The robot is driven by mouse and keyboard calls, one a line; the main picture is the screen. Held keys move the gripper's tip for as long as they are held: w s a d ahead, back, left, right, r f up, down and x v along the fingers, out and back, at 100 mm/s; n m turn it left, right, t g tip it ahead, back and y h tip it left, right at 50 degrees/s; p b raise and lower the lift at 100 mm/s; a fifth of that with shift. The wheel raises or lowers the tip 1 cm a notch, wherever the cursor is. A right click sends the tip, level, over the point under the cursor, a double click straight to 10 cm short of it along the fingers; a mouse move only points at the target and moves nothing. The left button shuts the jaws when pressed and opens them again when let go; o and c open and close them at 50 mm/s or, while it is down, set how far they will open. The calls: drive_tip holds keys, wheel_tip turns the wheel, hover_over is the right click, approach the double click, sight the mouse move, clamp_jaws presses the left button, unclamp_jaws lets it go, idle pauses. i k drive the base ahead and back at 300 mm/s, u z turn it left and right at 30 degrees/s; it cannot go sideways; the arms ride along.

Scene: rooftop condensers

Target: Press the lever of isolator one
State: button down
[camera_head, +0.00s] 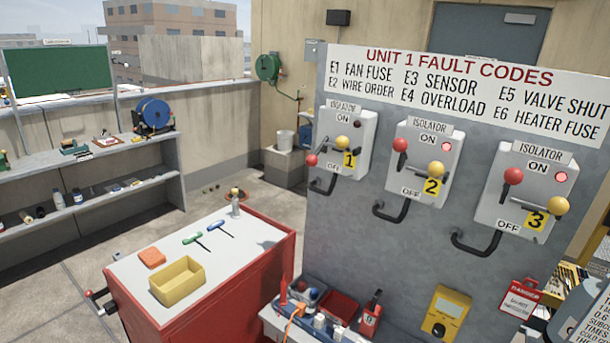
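Isolator one (365,135) is a pale grey box on the grey panel, left of the other two isolators, with a yellow "1" tag (349,160). Its red-knobbed lever (311,160) points low and left, near the OFF mark. A yellow knob (342,142) sits at the middle of the box. The small lamp (360,124) by ON looks dark. My gripper is not in view, so whether it is open or shut does not show.
Isolator two (419,131) and isolator three (540,178) have raised red knobs and lit red lamps. Curved dark conduits (392,214) stick out below the boxes. A red tool cart (230,285) and a tool-laden ledge (270,318) stand before the panel. Floor shows at left.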

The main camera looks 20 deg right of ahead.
sight(311, 160)
drive_tip(key=z, duration=0.1)
drive_tip(key=i, duration=0.95)
drive_tip(key=u, duration=0.1)
